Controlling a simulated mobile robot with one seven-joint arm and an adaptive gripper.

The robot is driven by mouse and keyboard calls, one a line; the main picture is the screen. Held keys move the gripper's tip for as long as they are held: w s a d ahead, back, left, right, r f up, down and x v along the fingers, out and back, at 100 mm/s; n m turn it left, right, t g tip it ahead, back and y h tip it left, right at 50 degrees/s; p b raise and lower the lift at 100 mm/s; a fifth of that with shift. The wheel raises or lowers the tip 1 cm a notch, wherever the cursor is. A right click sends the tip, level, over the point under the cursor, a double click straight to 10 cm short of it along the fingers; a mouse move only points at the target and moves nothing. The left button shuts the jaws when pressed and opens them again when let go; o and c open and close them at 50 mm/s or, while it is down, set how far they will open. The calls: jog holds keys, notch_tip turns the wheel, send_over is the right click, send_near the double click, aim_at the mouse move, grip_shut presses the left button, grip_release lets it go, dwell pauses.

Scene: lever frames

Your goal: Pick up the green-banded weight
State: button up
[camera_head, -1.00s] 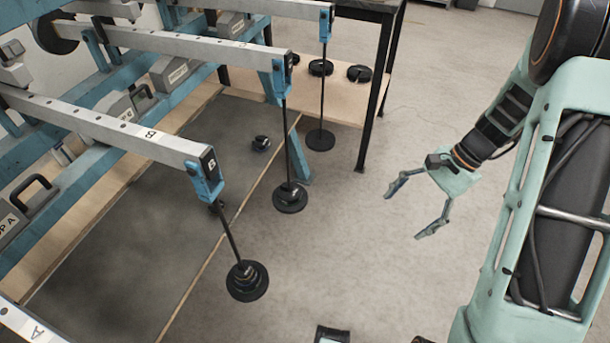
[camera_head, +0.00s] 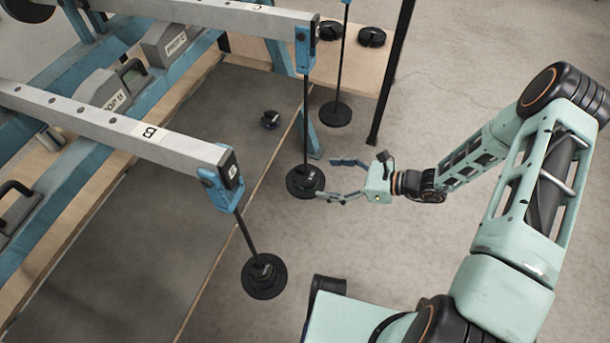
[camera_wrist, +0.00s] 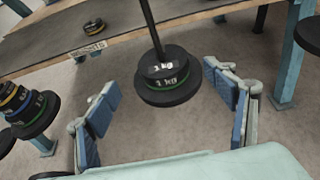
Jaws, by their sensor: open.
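In the wrist view, a stack of banded weights hangs at the left edge, with yellow and blue bands above a green-banded weight (camera_wrist: 36,112) low in the stack. The stack matches the dark weights (camera_head: 263,272) on beam B's rod in the head view, where bands cannot be made out. My gripper (camera_head: 330,180) is open and empty. Its fingers (camera_wrist: 160,76) point at the middle hanger, with black discs marked 1 kg (camera_wrist: 167,76) between and just beyond them. I cannot tell whether they touch.
The beam B rod (camera_head: 246,232) stands nearer and left of my gripper; the beam C rod (camera_head: 306,120) is right before it. A blue post (camera_wrist: 291,60) stands right in the wrist view. A loose weight (camera_head: 270,119) lies on the dark mat.

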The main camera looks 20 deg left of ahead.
aim_at(306, 169)
jog(key=x, duration=0.2)
jog(key=b+x, duration=0.1)
jog(key=x, duration=0.2)
jog(key=b+x, duration=0.1)
jog(key=x, duration=0.2)
jog(key=shift+w+d+f, duration=0.1)
jog(key=shift+w+f, duration=0.05)
jog(key=shift+f, duration=0.1)
jog(key=c, duration=1.8)
jog(key=shift+r, duration=0.15)
jog(key=shift+c, duration=0.6)
jog(key=shift+r, duration=0.15)
jog(key=shift+r+p, duration=0.7)
jog(key=shift+r, duration=0.8)
jog(key=shift+d+r, duration=0.1)
jog(key=shift+r, duration=0.15)
jog(key=s+d+p, duration=0.1)
jog(key=d+p, duration=0.1)
jog(key=d, duration=1.5)
jog(key=shift+d+p, duration=0.3)
jog(key=shift+d, duration=0.05)
